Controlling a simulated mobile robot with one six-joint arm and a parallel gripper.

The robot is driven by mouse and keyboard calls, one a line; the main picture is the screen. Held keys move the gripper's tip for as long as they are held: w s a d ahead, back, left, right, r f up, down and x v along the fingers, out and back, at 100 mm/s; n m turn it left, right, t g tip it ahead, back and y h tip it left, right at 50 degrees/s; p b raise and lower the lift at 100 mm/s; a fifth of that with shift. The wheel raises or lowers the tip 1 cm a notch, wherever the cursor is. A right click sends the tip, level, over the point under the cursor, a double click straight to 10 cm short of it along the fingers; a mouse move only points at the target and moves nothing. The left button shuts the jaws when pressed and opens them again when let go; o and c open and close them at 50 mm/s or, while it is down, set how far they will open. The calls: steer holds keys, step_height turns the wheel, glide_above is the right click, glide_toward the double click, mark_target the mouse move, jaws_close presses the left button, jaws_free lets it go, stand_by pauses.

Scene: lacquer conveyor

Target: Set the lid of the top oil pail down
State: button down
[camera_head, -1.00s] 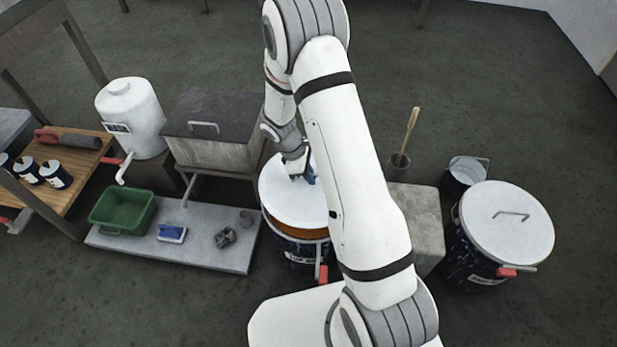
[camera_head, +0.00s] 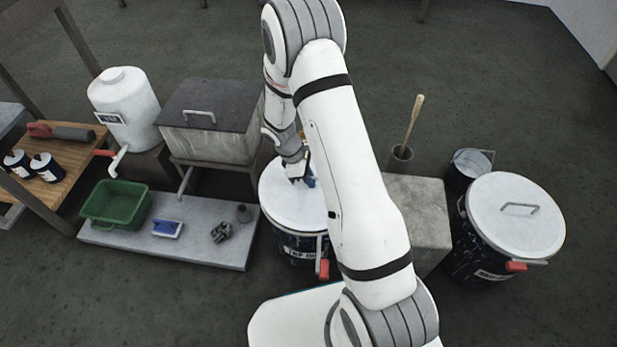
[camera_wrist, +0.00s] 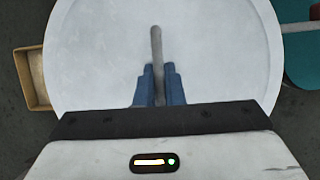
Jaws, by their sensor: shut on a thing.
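The lid (camera_head: 292,211) is a round white disc, partly hidden behind my arm in the head view. It sits level at the top of the dark blue pail (camera_head: 300,247), with no clear gap showing at the front rim. The pail has a white label, hard to read, and a red valve handle (camera_head: 323,268) at its front. My gripper (camera_head: 306,181) is over the lid. In the wrist view its blue fingers (camera_wrist: 158,84) are shut on the lid's grey bar handle (camera_wrist: 156,42), and the lid (camera_wrist: 90,60) fills the middle.
Another lidded pail (camera_head: 485,262) stands at the right, near a grey bucket (camera_head: 468,171). A concrete block (camera_head: 425,225) is beside my arm. Left are a low slab (camera_head: 205,255), a green tub (camera_head: 115,208), a lidded metal tank (camera_head: 212,140) and a white container (camera_head: 125,105).

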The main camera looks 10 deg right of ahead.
steer(key=shift+f+b, duration=0.35)
steer(key=shift+f, duration=0.25)
steer(key=c, duration=1.5)
jaws_free()
steer(key=shift+o, duration=0.2)
steer(key=shift+r, duration=0.1)
steer(key=shift+p+v, duration=1.75)
steer(key=shift+v, duration=2.2)
step_height(320, 180, up, 15)
steer(key=s+d+m+p, duration=0.1)
steer(key=s+m+p, duration=0.15)
steer(key=p, duration=0.45)
step_height(320, 180, up, 32)
steer(key=m+t+y+p, duration=0.3)
steer(key=m+p, duration=0.5)
steer(key=p, duration=0.8)
glide_above(305, 188)
steer(key=s+d, duration=0.2)
steer(key=s, duration=1)
steer(key=s+r+m+t+y+p, duration=0.1)
steer(key=s+r+m+p, duration=0.2)
steer(key=s+r+p, duration=0.4)
step_height(305, 188, up, 4)
steer(key=shift+s+a+f, duration=0.25)
steer(key=shift+s+a, duration=0.05)
steer(key=shift+s, duration=0.2)
